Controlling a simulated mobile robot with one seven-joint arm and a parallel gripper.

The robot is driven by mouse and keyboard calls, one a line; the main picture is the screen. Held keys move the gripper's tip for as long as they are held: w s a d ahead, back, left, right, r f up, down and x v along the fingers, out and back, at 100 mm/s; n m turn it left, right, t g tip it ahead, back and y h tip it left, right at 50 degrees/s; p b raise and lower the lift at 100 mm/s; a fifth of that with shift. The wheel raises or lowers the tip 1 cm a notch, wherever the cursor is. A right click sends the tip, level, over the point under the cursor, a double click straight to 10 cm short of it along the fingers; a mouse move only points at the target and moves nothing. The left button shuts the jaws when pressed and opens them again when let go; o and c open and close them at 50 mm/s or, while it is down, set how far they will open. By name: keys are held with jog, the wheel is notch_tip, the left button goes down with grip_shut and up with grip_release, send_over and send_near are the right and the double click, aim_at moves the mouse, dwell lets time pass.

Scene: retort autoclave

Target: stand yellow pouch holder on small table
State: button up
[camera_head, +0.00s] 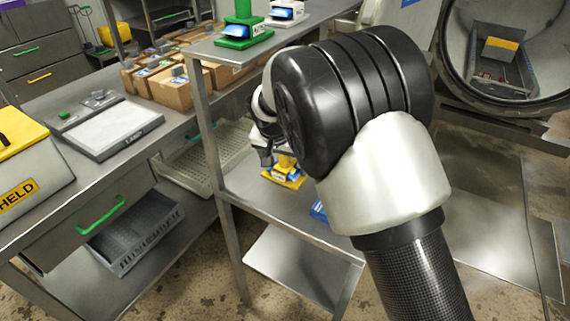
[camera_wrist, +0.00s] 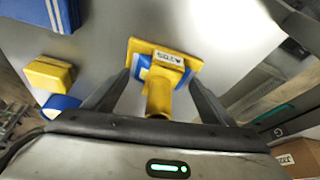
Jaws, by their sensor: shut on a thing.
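The yellow pouch holder (camera_wrist: 192,64) has a flat yellow plate with a white label, a blue part and a round yellow post. In the wrist view its post lies between the two fingers of my gripper (camera_wrist: 158,86), which is shut on it. In the head view the holder (camera_head: 283,176) shows below my gripper (camera_head: 267,157), partly hidden by my arm. It is over the grey steel surface (camera_head: 290,204) of what looks like the small table. I cannot tell whether its base touches that surface.
A yellow block (camera_wrist: 50,73) and a blue round piece (camera_wrist: 60,103) are left of the holder in the wrist view. A blue object (camera_head: 318,210) lies on the surface. A green holder (camera_head: 243,36) stands on the raised shelf above. The open autoclave (camera_head: 450,70) is at right.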

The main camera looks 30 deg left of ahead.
jog(key=o, duration=1.3)
jog(key=shift+c, duration=0.2)
